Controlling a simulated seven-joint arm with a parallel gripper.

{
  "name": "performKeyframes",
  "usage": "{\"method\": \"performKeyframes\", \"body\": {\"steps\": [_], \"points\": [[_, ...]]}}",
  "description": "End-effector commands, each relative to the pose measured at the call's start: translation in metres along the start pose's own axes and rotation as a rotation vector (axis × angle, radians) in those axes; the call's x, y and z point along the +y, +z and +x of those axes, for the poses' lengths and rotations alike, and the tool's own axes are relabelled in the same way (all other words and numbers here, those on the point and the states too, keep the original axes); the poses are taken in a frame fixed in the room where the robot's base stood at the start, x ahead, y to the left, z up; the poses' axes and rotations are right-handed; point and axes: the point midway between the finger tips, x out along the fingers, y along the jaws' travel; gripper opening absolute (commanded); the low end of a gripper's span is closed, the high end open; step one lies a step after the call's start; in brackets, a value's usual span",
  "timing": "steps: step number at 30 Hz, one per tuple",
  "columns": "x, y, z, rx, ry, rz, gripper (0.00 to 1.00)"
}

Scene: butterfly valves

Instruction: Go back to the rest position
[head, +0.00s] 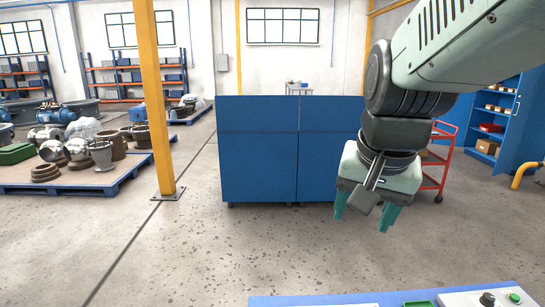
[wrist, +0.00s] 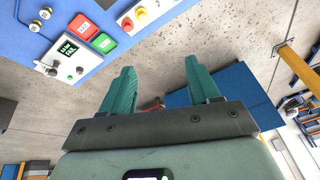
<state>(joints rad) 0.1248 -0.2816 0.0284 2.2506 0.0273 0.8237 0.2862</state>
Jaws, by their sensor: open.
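My gripper (head: 364,212) hangs at the right of the head view, with its two green fingers pointing down and spread apart. In the wrist view the same gripper (wrist: 159,66) shows both fingers parallel with a clear gap and nothing between them. It is in the air, apart from the blue control panel (wrist: 30,12), which lies at the upper left of the wrist view. No butterfly valve can be made out.
A blue partition (head: 258,150) stands behind my gripper. A yellow post (head: 152,95), a red trolley (head: 436,160) and a blue cabinet (head: 520,120) stand around. Floor before the partition is clear.

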Motion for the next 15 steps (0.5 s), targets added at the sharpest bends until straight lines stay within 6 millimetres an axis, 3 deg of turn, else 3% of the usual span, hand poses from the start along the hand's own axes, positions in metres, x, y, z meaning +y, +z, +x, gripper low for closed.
{"method": "performKeyframes", "body": {"steps": [1, 7, 15], "points": [[-0.007, 0.024, -0.004, 0.018, -0.008, -0.086, 0.61], [-0.013, 0.095, -0.004, 0.076, -0.015, -0.37, 0.61], [0.008, 0.104, -0.048, 0.134, -0.047, -0.422, 0.61]]}}
